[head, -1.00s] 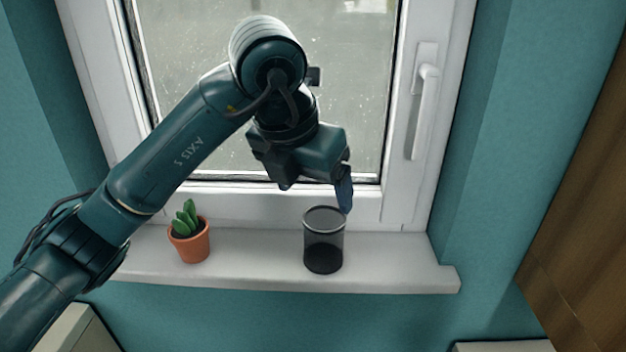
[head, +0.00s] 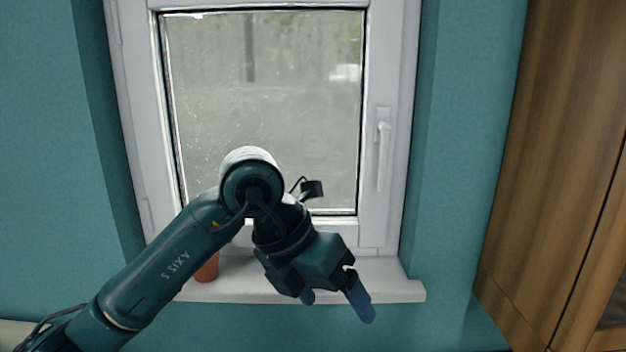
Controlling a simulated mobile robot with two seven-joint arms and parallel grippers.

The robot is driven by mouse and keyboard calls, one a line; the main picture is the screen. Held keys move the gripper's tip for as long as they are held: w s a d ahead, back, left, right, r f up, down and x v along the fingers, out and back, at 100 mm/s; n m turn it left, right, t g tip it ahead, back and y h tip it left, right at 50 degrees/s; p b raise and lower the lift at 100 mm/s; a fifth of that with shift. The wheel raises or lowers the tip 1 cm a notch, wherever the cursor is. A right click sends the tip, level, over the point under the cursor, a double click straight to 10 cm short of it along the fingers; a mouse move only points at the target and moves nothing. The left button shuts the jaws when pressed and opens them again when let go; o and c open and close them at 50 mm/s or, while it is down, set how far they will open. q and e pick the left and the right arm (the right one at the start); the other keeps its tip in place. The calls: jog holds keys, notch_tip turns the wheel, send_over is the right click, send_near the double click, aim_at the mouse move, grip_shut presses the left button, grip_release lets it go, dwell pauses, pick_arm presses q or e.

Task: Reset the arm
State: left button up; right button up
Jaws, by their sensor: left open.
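My left arm comes in from the lower left in the head view. My left gripper (head: 335,303) points down and to the right, in front of the window sill (head: 398,290). Its two blue fingers are apart, with nothing visible between them. My right gripper is not in view.
An orange pot (head: 208,269) stands on the sill, partly hidden behind my arm. The black mesh cup does not show, and my gripper covers the middle of the sill. A closed window (head: 270,100) with a white handle (head: 382,155) is behind. A wooden cabinet (head: 545,170) stands at the right.

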pick_arm(q)
jog(key=s+d+n+g+h, duration=0.2)
jog(key=s+d+g+h, duration=0.45)
jog(key=h, duration=0.55)
jog(key=w+a+f+n+t, duration=0.3)
jog(key=a+n+t, duration=0.2)
jog(key=n+t, duration=0.55)
jog(key=w+a+f+n+t, duration=0.3)
jog(key=w+a+n+t, duration=0.15)
jog(key=n+t, duration=0.65)
jog(key=a+f+n+t+y, duration=0.2)
jog(key=a+f+n+y, duration=0.55)
jog(key=f+n, duration=0.35)
jog(key=s+a+f+n+g+y, duration=0.3)
jog(key=s+f, duration=0.4)
jog(key=f, duration=0.3)
jog(key=s+a+f+n+g+y, duration=0.3)
jog(key=s+f, duration=0.4)
jog(key=f, duration=0.3)
jog(key=shift+s+a+f+g+y, duration=0.2)
jog(key=shift+a+g+y, duration=0.25)
jog(key=shift+g, duration=0.65)
